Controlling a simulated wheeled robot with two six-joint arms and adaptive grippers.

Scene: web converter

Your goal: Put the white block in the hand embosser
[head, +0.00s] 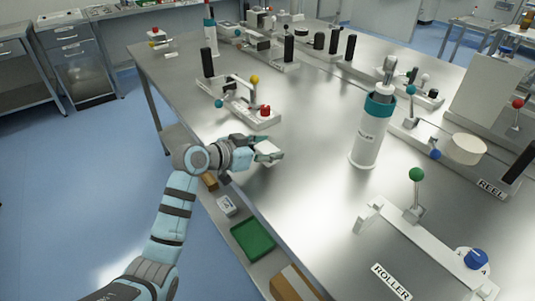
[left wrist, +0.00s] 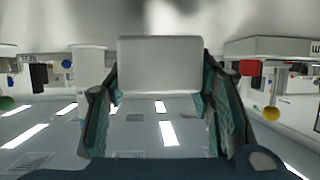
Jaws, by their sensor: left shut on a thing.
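My left gripper (head: 272,151) is at the table's left edge in the head view, shut on the white block (head: 266,147). In the left wrist view the block (left wrist: 160,65) sits between the two fingers, its pale face toward the camera. The gripper's links partly hide the block in the head view. I cannot tell for sure which of the devices is the hand embosser; most labels are too small to read. My right gripper is in neither view.
Beyond the gripper stands a device with a red knob (head: 265,111) and a yellow ball. A white and teal cylinder (head: 368,140) stands to the right. A station labelled ROLLER (head: 435,245) is at the front right. Bare metal table (head: 310,190) lies between.

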